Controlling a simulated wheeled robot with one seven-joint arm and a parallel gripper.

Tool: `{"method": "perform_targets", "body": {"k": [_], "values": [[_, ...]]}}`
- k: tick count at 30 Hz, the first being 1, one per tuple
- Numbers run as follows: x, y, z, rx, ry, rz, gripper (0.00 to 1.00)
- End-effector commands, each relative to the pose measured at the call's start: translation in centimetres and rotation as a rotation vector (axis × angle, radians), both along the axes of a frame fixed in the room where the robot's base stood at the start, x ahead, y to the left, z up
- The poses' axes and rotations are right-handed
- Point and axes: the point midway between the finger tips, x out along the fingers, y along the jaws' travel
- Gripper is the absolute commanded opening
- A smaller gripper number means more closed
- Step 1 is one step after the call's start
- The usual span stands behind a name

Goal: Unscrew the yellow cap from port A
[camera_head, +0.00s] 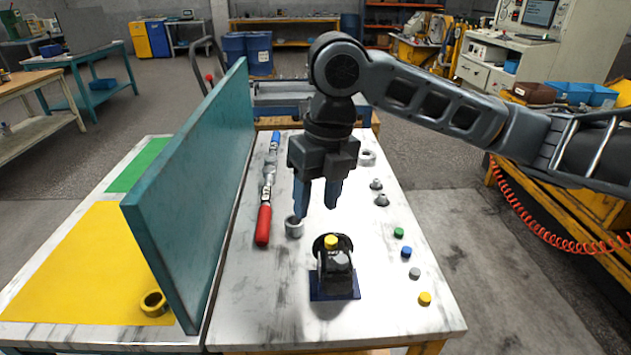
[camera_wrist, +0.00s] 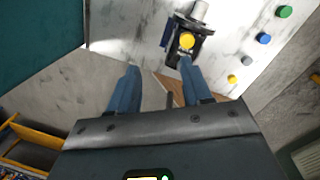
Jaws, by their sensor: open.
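The hydraulic motor (camera_head: 337,268) stands upright on a dark blue base on the white table, with a yellow cap (camera_head: 330,242) on top. Which port this cap covers cannot be read. The yellow cap also shows in the wrist view (camera_wrist: 187,41), beyond my fingertips. A grey round part is beside it on the motor. My gripper (camera_head: 315,208) points down above the table, behind and above the motor, apart from it. Its two blue fingers are spread with nothing between them; they show in the wrist view too (camera_wrist: 160,68).
Loose green (camera_head: 399,232), blue (camera_head: 406,252), grey (camera_head: 414,273) and yellow (camera_head: 425,298) caps lie to the right. A red-handled tool (camera_head: 264,215) lies beside the teal divider (camera_head: 200,190).

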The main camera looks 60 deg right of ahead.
Motion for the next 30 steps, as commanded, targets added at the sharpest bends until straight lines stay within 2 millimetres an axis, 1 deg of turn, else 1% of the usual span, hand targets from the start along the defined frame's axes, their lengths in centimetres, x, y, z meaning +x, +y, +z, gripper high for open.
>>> {"method": "perform_targets", "body": {"k": [1,3,6,11,14,30], "values": [[-0.9,-1.3,0.0,-0.035,0.034,0.009,0.49],[-1.8,-2.4,0.0,-0.062,0.069,0.023,0.49],[-2.4,-3.1,-0.1,-0.079,0.092,0.033,0.49],[-2.4,-3.1,-0.7,-0.080,0.096,0.035,0.49],[-2.4,-3.1,-1.4,-0.079,0.095,0.034,0.49],[-2.4,-3.0,-7.2,-0.078,0.093,0.034,0.49]]}}
